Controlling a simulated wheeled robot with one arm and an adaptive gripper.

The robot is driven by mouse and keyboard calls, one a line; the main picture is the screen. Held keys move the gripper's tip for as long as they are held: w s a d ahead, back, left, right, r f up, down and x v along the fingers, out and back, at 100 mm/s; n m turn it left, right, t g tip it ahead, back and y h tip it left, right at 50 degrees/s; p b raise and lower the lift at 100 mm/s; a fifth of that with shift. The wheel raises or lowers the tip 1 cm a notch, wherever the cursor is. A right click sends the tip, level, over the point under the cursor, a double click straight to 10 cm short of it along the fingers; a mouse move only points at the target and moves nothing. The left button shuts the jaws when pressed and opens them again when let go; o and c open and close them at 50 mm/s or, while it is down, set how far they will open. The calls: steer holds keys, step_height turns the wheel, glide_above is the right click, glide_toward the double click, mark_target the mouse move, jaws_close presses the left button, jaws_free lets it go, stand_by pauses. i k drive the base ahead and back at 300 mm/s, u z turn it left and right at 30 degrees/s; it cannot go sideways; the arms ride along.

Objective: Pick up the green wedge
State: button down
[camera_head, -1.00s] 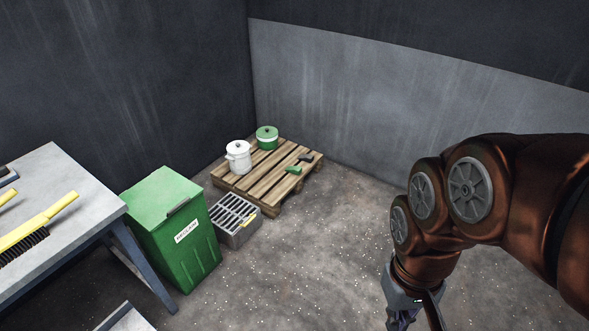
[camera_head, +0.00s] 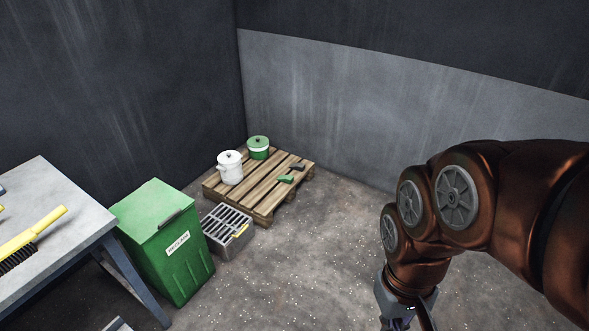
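A small green wedge (camera_head: 286,179) lies on the right part of a wooden pallet (camera_head: 264,216) on the floor in the corner. A small dark piece (camera_head: 298,167) lies just behind it on the pallet. My gripper (camera_head: 406,322) is at the bottom edge of the head view, right of centre, well in front of the pallet and apart from the wedge. Its fingers are mostly cut off by the frame edge, so I cannot see whether it is open or shut.
A white pot (camera_head: 230,170) and a green pot (camera_head: 258,148) stand on the pallet. A grey slotted box (camera_head: 228,232) and a green bin (camera_head: 160,240) stand left of it. A table (camera_head: 75,229) with a yellow brush (camera_head: 35,232) is at the left. Floor right of the pallet is clear.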

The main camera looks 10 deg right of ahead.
mark_target(288, 179)
steer(key=z, duration=0.15)
steer(key=i, duration=1.3)
steer(key=u, duration=0.55)
steer(key=i, duration=1.75)
steer(key=u, duration=0.75)
